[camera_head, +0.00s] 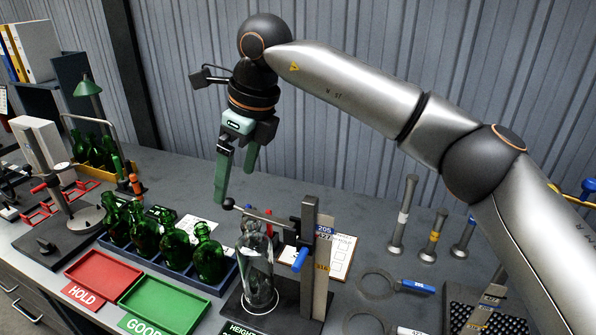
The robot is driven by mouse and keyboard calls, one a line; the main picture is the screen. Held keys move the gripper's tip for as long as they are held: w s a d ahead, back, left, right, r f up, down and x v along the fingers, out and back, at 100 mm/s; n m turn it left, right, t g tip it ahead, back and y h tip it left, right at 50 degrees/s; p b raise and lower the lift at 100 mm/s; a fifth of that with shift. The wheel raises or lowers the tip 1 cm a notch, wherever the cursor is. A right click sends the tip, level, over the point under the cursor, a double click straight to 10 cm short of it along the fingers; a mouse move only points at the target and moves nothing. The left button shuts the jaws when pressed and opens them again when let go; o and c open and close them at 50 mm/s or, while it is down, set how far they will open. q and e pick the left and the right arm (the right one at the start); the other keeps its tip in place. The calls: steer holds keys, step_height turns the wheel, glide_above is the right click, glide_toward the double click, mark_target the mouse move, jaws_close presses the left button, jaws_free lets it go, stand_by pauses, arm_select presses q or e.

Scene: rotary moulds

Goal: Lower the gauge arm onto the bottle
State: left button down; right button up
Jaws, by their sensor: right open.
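The clear glass bottle (258,275) stands upright on the dark base of the height gauge (308,255). The gauge arm (262,218) is a thin rod with a black ball knob at its left end, running from the gauge post out above the bottle's mouth. It looks slightly raised at the knob end. My right gripper (234,187) is open, pointing down, just above the knob. One green fingertip is very near the knob; I cannot tell whether they touch. My left gripper is not in view.
Green bottles (175,247) stand in a blue rack to the left. A red HOLD tray (103,278) and a green GOOD tray (163,304) lie in front. Metal plug gauges (402,218) and ring gauges (379,284) are to the right. A clipboard (340,254) lies behind the post.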

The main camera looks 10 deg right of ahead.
mark_target(242, 209)
step_height(242, 209, up, 7)
stand_by(0.9)
steer(key=shift+s, duration=0.1)
